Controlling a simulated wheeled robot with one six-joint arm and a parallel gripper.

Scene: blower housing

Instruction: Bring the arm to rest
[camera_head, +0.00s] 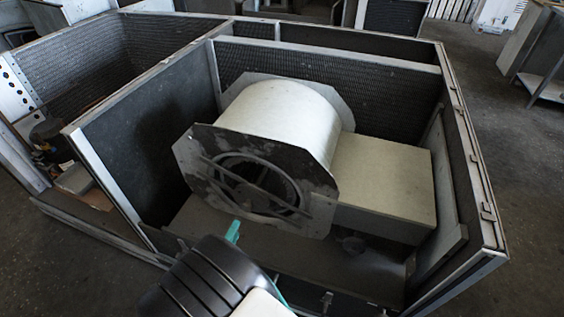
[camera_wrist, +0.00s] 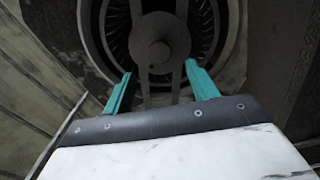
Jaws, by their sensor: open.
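My gripper (camera_wrist: 160,90) is open in the wrist view, with its two teal fingers apart and nothing between them. Beyond the fingers is the blower's round inlet (camera_wrist: 195,45) with a central hub (camera_wrist: 161,45) and a bar across it. In the head view my arm comes up from the bottom edge, and a teal finger (camera_head: 233,231) shows just below the blower's inlet side. The blower housing (camera_head: 285,115) is a cream drum between dark worn end plates. I cannot tell how far the fingers are from the inlet.
A cream box-shaped duct (camera_head: 385,180) joins the blower's right side. Panelled walls (camera_head: 390,95) with metal rims enclose it at the left, back and right. A second bay (camera_head: 85,75) lies to the left. Open concrete floor (camera_head: 500,130) is at the right.

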